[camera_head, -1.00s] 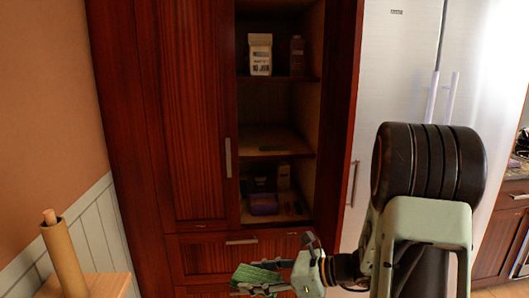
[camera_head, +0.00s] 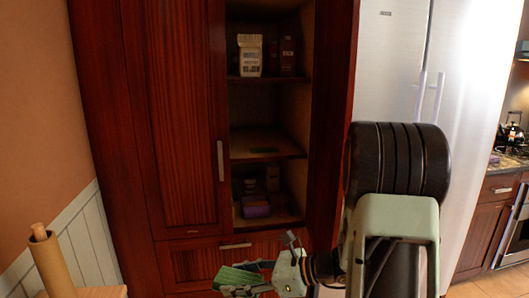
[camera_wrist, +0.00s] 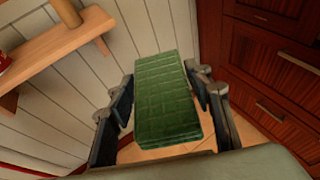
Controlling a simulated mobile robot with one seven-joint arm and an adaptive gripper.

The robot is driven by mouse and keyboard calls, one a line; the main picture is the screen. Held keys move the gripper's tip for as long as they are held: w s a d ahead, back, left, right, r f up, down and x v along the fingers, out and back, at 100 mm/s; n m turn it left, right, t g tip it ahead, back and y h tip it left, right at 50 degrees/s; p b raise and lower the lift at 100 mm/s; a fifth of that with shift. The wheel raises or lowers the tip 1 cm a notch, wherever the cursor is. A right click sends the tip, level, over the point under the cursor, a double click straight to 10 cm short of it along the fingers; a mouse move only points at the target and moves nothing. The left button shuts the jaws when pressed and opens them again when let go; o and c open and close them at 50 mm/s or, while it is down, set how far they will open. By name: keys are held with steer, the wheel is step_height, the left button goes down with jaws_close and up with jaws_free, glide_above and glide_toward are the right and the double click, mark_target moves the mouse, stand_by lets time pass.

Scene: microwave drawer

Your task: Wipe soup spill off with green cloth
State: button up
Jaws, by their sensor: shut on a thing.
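My gripper (camera_head: 250,280) is at the bottom of the head view, in front of the cabinet's drawers. It is shut on a folded green cloth (camera_head: 238,277). In the wrist view the green cloth (camera_wrist: 168,100) is a thick folded block between the two fingers of my gripper (camera_wrist: 165,108), held above the floor. I see no soup spill in these frames.
A tall dark-red cabinet (camera_head: 170,120) stands ahead with one side open, its shelves holding a box (camera_head: 250,55) and a purple package (camera_head: 256,208). A fridge (camera_head: 395,70) stands at right. A wooden shelf (camera_wrist: 50,42) with a paper-towel roll (camera_head: 55,262) is at left.

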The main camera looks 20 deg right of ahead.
step_height(320, 180, up, 2)
steer(key=p, duration=0.5)
steer(key=shift+d+r+p, duration=0.1)
steer(key=shift+p, duration=0.25)
steer(key=r+p, duration=0.1)
steer(key=p, duration=0.3)
steer(key=shift+s, duration=0.2)
steer(key=s+r+p, duration=0.1)
steer(key=p, duration=0.5)
steer(key=shift+w+a+p, duration=0.15)
steer(key=shift+a+p, duration=0.05)
steer(key=shift+p, duration=0.1)
